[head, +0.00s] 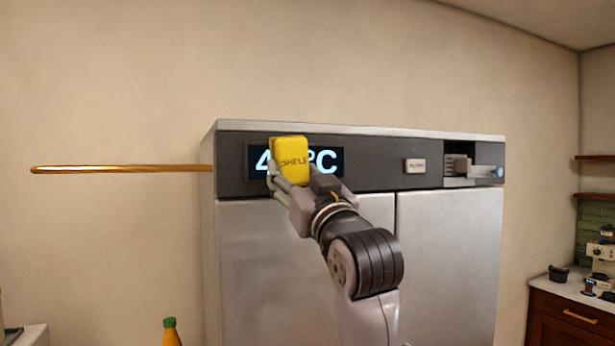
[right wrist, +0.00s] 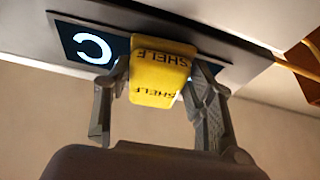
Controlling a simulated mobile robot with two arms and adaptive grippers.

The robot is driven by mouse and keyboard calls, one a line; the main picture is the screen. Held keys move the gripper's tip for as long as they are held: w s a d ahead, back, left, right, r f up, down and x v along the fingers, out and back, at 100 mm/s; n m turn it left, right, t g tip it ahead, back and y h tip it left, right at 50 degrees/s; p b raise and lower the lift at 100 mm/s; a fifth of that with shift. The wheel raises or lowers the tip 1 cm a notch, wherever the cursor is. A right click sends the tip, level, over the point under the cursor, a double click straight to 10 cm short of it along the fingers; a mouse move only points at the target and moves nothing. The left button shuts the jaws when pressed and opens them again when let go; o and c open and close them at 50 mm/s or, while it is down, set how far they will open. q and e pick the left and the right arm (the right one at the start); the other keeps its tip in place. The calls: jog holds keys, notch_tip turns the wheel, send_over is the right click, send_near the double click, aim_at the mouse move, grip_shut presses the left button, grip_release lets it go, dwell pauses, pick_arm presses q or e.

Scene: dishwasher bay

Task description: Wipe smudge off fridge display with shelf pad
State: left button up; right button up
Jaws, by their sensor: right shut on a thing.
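The yellow shelf pad (head: 290,160), marked "SHELF", is held in my right gripper (head: 294,186), whose fingers are shut on its two sides. The pad is in front of the fridge display (head: 333,163) and covers its middle. The lit characters "4" and "°C" show on either side. In the right wrist view the pad (right wrist: 160,75) sits between both fingers, with the display (right wrist: 88,42) right behind it. I cannot tell whether the pad touches the display. No smudge is visible on the uncovered part. My left gripper is not in view.
The fridge (head: 450,250) has a dark top panel with a small labelled button (head: 415,166) and a recessed latch-like part (head: 470,170) at right. A bottle (head: 171,332) stands at lower left; a counter (head: 575,300) is at right.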

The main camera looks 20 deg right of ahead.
jog(key=shift+a, duration=0.8)
jog(key=shift+s+f, duration=0.1)
jog(key=shift+s, duration=0.6)
jog(key=shift+s+d, duration=0.1)
jog(key=shift+s, duration=2.05)
jog(key=s, duration=0.3)
